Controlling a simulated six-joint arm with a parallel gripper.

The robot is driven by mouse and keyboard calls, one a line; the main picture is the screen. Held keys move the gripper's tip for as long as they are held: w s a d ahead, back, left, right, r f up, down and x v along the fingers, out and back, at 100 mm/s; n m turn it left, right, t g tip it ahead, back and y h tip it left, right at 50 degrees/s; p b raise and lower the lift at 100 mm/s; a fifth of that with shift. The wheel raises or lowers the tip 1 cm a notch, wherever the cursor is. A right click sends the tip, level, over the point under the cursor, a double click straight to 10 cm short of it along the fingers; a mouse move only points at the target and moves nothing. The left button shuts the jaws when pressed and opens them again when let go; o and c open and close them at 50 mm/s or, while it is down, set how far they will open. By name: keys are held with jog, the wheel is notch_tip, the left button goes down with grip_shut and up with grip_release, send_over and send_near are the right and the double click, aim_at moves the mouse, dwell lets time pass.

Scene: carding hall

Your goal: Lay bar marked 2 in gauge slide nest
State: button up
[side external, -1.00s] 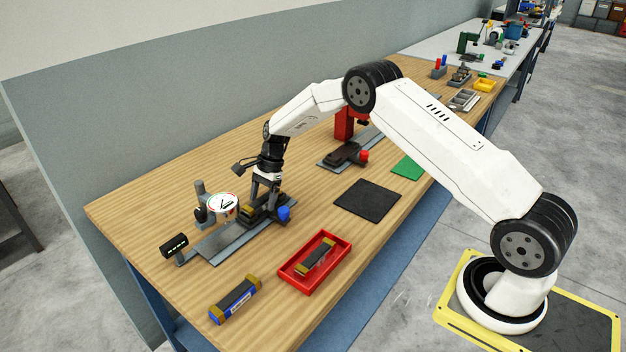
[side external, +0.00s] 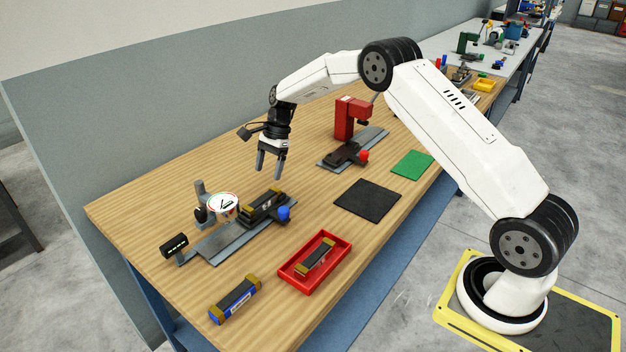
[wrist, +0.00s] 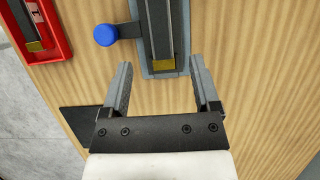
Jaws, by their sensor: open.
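A dark bar with brass ends (side external: 262,206) lies in the nest of the gauge slide (side external: 225,240), beside the dial gauge (side external: 223,205) and the blue knob (side external: 284,213). In the wrist view the bar's brass end (wrist: 164,65) shows just beyond my fingertips. A second bar (side external: 315,257) lies in the red tray (side external: 290,281). A third bar, with blue sides (side external: 235,299), lies on the bench at the front left. My gripper (side external: 271,168) is open and empty, above and behind the slide, apart from the bar.
A red-topped fixture (side external: 349,118) with a red knob (side external: 363,156) stands further along the bench. A black mat (side external: 367,200) and a green mat (side external: 412,165) lie flat near the front edge. A small display (side external: 174,245) stands at the slide's left end.

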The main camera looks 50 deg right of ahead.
jog(key=shift+v, duration=1.9)
jog(key=shift+s, duration=0.1)
jog(key=s+a+n+t+h, duration=0.1)
jog(key=s+a+n, duration=0.3)
jog(key=s+n, duration=0.5)
jog(key=s+a+n+t+h, duration=0.1)
jog(key=s+a+n+h, duration=0.2)
jog(key=s+n, duration=0.6)
jog(key=s+a, duration=0.2)
jog(key=s, duration=0.8)
jog(key=shift+s+r+t, duration=0.3)
jog(key=shift+s, duration=0.05)
